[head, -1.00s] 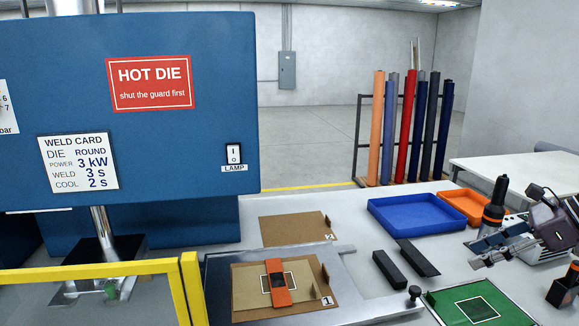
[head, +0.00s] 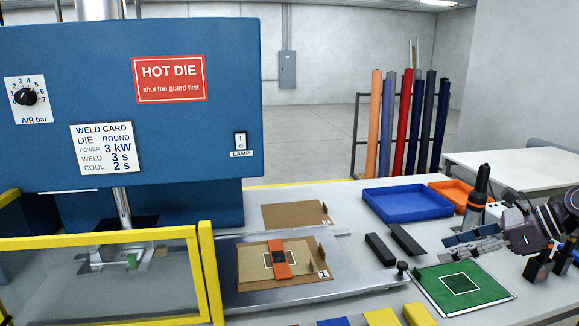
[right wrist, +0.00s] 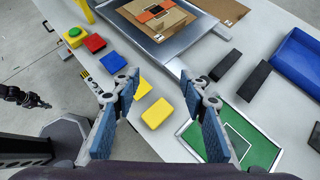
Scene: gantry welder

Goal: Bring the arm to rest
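My right gripper (head: 474,243) is above the bench at the right, over the far edge of the green mat (head: 466,286). In the right wrist view its two blue-padded fingers (right wrist: 165,98) stand wide apart with nothing between them. A dark jointed shape (right wrist: 22,97) at the left edge of that view looks like my left gripper; its fingers are too small to read. An orange strip (head: 279,252) with a dark middle lies on a cardboard piece (head: 254,276) on the metal tray (head: 228,298) before the welder.
The blue welder (head: 60,90) and its yellow-framed guard (head: 206,270) fill the left. Two black bars (head: 380,249), a blue bin (head: 398,207), an orange bin (head: 452,192) and a dark upright tool (head: 478,190) stand near the gripper. Yellow blocks (head: 418,314) lie at the front edge.

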